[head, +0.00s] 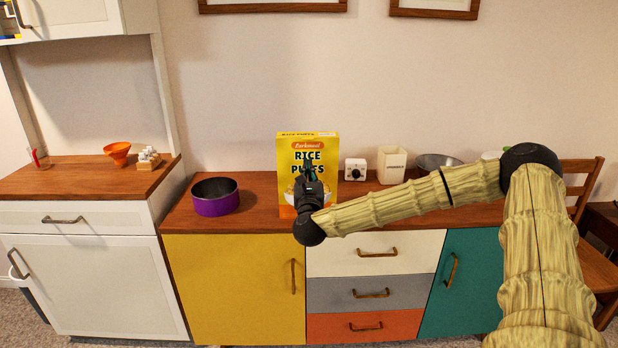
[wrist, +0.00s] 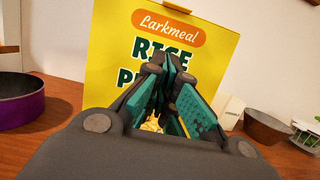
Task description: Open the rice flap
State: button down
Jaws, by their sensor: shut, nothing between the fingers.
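A yellow cereal box (head: 325,150) labelled Rice Puffs stands upright on the wooden counter. Its front, with the orange Larkmeal label, also fills the middle of the wrist view (wrist: 115,50). A small flap or tab (wrist: 177,5) shows at the box's top edge in the wrist view. The top looks closed in the head view. My gripper (head: 309,167) is in front of the box and hides part of its lettering and picture. In the wrist view my gripper (wrist: 165,65) is shut and empty, its fingertips over the lettering, below the top edge. I cannot tell whether they touch the box.
A purple round pan (head: 215,198) stands left of the box on the counter (head: 262,205). Right of the box are a white timer (head: 355,169), a cream container (head: 391,165) and a grey bowl (head: 437,162). The wall is behind; space above the box is clear.

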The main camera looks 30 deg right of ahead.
aim_at(307, 145)
jog(key=r, duration=0.1)
jog(key=w+d+r+p, duration=0.1)
jog(key=w+r, duration=0.1)
jog(key=shift+w+d+r, duration=0.15)
jog(key=shift+d, duration=0.1)
jog(key=shift+r+p, duration=0.45)
jog(key=shift+r, duration=0.25)
jog(key=shift+r, duration=0.1)
jog(key=shift+a+r+p, duration=0.15)
jog(key=shift+r+p, duration=0.1)
jog(key=shift+p, duration=0.05)
